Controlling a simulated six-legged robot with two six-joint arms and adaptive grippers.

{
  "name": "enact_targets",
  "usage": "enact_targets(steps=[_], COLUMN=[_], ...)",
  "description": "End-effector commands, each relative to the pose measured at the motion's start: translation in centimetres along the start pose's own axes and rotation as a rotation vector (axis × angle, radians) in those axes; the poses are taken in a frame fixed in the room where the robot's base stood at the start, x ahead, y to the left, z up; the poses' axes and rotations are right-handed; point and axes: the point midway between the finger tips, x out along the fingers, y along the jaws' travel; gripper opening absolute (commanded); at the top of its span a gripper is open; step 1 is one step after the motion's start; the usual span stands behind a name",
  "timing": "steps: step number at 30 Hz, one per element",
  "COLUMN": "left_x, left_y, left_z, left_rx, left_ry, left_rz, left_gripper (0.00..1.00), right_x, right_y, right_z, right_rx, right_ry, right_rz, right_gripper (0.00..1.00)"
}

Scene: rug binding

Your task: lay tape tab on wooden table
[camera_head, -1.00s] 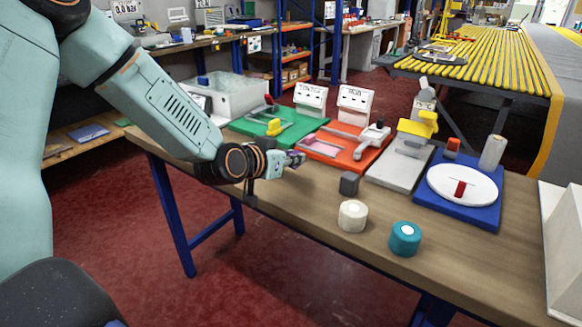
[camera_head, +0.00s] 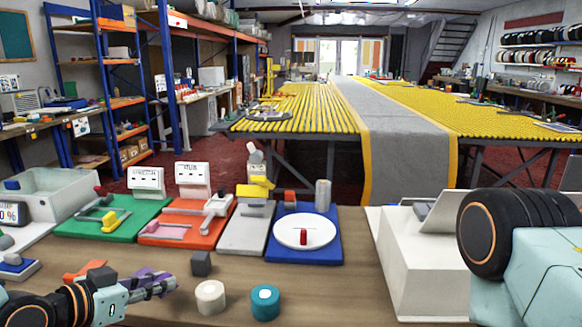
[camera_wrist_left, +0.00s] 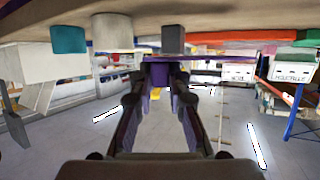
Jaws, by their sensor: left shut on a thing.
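My left gripper (camera_head: 158,287) is at the lower left of the head view, over the front part of the wooden table (camera_head: 345,290). Its fingers are shut on a small purple piece (camera_head: 146,276), which appears to be the tape tab. The piece also shows between the fingertips in the left wrist view (camera_wrist_left: 158,82). The fingers hide part of it, and I cannot tell whether it touches the table. My right gripper is not in view; only part of my right arm shows at the lower right.
A dark grey cube (camera_head: 201,263), a white roll (camera_head: 210,297) and a teal roll (camera_head: 265,302) stand right of the left gripper. Green (camera_head: 120,217), orange (camera_head: 180,232) and blue (camera_head: 329,245) stations line the back. The table right of the teal roll is clear.

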Motion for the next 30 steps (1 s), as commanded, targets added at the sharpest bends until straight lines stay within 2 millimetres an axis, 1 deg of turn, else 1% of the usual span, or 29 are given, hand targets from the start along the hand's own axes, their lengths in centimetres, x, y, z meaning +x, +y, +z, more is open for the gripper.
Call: enact_targets(steps=[1, 6, 9, 13, 18, 30], left_x=[-0.2, -1.3, -2.0, -2.8, -3.4, -3.5], left_y=[1.3, 5.6, 7.8, 9.8, 11.1, 11.3], left_z=[0.8, 2.7, 3.7, 4.6, 5.2, 5.2], left_rx=[0.013, 0.077, 0.113, 0.15, 0.175, 0.18], left_ry=[-0.002, 0.001, 0.005, 0.01, 0.014, 0.015], left_rz=[0.046, 0.198, 0.273, 0.345, 0.391, 0.396], left_gripper=[0.0, 0.0, 0.0, 0.0, 0.0, 0.0], right_x=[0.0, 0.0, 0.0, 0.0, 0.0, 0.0], right_y=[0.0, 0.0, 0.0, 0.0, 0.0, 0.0], right_z=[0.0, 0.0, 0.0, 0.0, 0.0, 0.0], right_rx=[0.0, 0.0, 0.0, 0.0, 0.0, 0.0], right_ry=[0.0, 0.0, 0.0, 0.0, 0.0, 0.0], right_rz=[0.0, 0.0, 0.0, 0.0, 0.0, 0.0], right_gripper=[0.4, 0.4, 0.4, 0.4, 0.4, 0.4])
